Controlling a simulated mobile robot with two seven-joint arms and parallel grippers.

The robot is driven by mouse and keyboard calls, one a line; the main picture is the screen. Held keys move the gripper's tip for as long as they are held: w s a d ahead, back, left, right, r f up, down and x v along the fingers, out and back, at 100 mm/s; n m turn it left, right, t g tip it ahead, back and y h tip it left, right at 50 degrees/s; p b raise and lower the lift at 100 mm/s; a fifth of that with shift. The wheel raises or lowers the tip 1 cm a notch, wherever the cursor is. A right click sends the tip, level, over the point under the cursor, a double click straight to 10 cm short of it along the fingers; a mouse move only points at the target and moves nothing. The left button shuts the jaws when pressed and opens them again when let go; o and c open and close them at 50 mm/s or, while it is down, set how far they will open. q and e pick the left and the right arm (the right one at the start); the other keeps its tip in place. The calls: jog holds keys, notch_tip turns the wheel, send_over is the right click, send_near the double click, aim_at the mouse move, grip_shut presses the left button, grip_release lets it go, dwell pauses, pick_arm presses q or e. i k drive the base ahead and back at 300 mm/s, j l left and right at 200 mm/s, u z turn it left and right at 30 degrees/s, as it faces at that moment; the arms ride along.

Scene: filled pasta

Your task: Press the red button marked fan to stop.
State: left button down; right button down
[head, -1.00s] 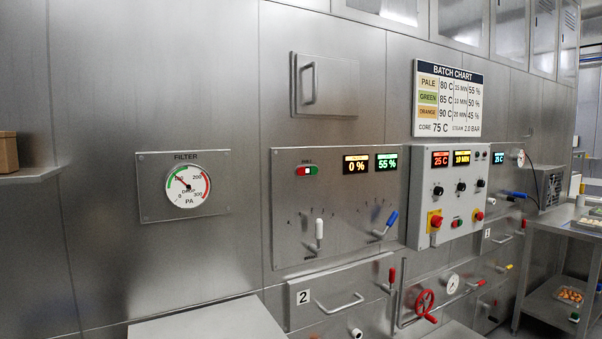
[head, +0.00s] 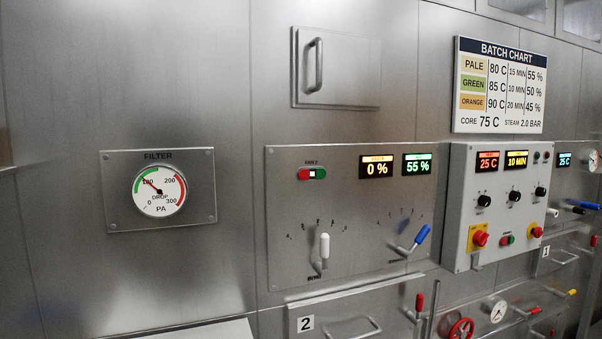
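The fan switch (head: 312,174) sits at the upper left of the steel control panel (head: 285,235) in the head view. Its left part is a red button (head: 304,174), its right part is green, and a small white piece lies between them. The small label above it looks like "FAN 2", but it is hard to read. Neither of my grippers shows in the head view.
A filter gauge (head: 158,191) is at left. A control box (head: 460,220) juts out at right.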

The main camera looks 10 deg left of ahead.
aim_at(304, 174)
jog(key=i+l+u, duration=0.2)
jog(key=i+l, duration=0.15)
jog(key=i+l+u, duration=0.2)
jog(key=l, duration=0.25)
jog(key=i+l+u, duration=0.2)
jog(key=i+l, duration=0.15)
jog(key=l, duration=0.15)
